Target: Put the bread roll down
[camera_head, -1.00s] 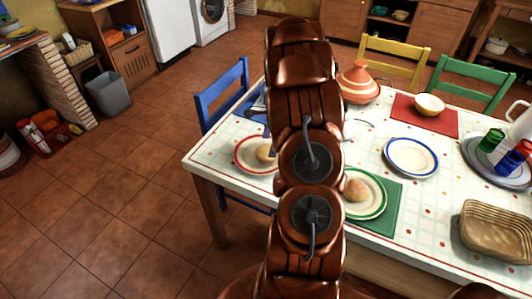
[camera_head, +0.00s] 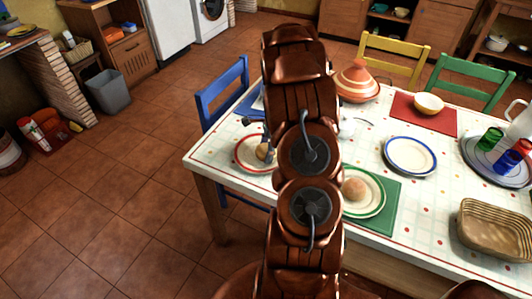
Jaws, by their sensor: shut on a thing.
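A bread roll (camera_head: 262,151) shows at the left edge of my arm, over or on the red-rimmed plate (camera_head: 243,160). Small dark parts of my gripper (camera_head: 269,151) show beside it. My gripper is shut on this roll, though my arm hides most of the grip. I cannot tell whether the roll touches the plate. Another bread roll (camera_head: 355,188) lies on the green-rimmed plate (camera_head: 374,203), just right of my arm.
The patterned table (camera_head: 225,141) also bears an empty blue-rimmed plate (camera_head: 411,156), an orange tagine (camera_head: 357,84), a bowl (camera_head: 429,103), a wicker basket (camera_head: 495,232) and a tray (camera_head: 482,170) with coloured cups. A blue chair (camera_head: 222,92) stands at its left.

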